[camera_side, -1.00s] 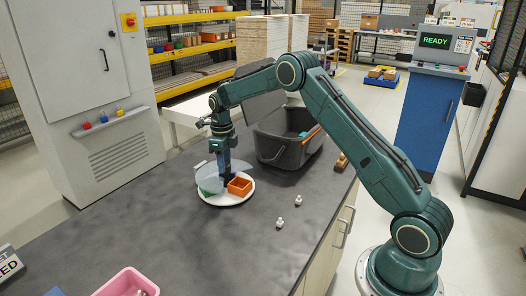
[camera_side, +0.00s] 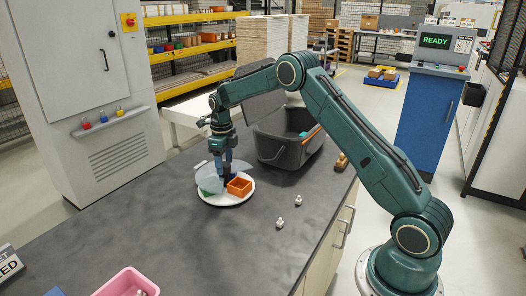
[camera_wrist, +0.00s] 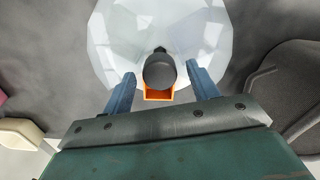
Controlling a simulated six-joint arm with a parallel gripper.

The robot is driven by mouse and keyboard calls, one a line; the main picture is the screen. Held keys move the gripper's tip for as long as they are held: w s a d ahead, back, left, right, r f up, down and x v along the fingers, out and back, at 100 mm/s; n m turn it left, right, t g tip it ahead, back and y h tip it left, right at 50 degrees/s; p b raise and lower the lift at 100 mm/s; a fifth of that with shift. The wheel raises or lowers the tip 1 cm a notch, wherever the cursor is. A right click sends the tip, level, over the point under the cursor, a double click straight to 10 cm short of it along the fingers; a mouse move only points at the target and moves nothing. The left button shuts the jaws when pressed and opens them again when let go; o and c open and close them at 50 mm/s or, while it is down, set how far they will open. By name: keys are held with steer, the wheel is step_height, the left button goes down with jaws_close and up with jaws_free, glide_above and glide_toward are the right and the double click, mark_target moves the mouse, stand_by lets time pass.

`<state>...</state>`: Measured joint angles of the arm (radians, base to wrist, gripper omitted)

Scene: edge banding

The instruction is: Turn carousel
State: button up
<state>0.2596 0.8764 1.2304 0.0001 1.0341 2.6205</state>
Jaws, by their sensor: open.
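The carousel (camera_side: 232,203) is a white round plate on the dark counter, with an orange bin (camera_side: 239,187) at its front right and a green bin (camera_side: 210,185) at its left. A pale translucent cover (camera_side: 203,174) sits over part of it; the cover fills the top of the wrist view (camera_wrist: 120,40). A dark round knob (camera_wrist: 160,72) stands at the centre, with the orange bin's edge showing just below it. My gripper (camera_side: 225,181) is open and points down over the carousel. In the wrist view its blue fingers lie either side of the knob, with visible gaps.
A dark grey lidded tote (camera_side: 283,152) stands just behind and right of the carousel. Two small white pieces (camera_side: 280,223) lie to the right on the counter. A pink bin (camera_side: 125,282) is at the near left. The counter between is clear.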

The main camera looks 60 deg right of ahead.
steer(key=shift+r, duration=0.1)
step_height(320, 180, up, 14)
stand_by(0.7)
